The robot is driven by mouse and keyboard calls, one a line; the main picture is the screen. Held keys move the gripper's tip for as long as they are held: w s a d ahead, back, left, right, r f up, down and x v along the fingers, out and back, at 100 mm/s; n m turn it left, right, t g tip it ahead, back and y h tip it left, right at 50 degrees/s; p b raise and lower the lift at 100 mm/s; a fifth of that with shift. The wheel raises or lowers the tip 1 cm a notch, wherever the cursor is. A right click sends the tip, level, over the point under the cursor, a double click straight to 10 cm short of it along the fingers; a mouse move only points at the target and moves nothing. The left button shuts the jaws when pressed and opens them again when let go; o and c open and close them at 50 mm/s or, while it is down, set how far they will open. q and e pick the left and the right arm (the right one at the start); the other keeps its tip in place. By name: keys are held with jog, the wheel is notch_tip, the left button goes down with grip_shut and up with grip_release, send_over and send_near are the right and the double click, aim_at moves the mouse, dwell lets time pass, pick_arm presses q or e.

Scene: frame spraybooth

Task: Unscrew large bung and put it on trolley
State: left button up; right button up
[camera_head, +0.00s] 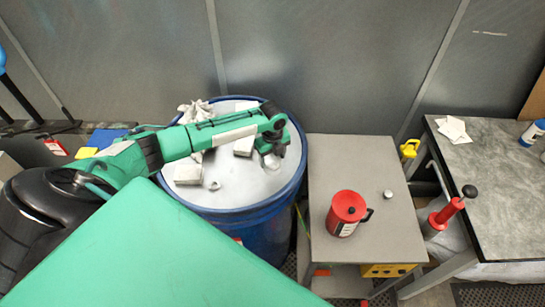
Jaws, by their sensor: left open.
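A blue drum (262,228) with a pale grey top (240,188) stands in the middle. My left arm reaches across the drum from the left. My left gripper (272,160) points down over the right part of the drum top and is open. The wrist hides what lies directly under it. A small round grey fitting (214,185) shows on the front left of the drum top. The trolley (365,162), with a flat grey top, stands right of the drum. A small round metal cap (388,194) lies on the trolley; I cannot tell which bung it is. My right gripper is not in view.
A red can (346,212) with a black handle stands on the trolley. White blocks (188,172) and a crumpled cloth (194,112) lie on the drum top. A workbench (495,180) and a red pump-like tool (447,213) are at right. The trolley's back half is clear.

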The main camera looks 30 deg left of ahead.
pick_arm(q)
jog(key=c, duration=0.6)
jog(key=shift+r+n+p, duration=0.1)
jog(key=shift+n+p, duration=0.2)
jog(key=shift+n, duration=0.2)
jog(key=shift+c, duration=0.2)
jog(key=n, duration=0.3)
jog(key=shift+n, duration=0.3)
jog(key=shift+n, duration=0.4)
jog(key=n, duration=0.3)
jog(key=shift+n, duration=0.4)
jog(key=shift+n, duration=0.8)
jog(key=n, duration=0.3)
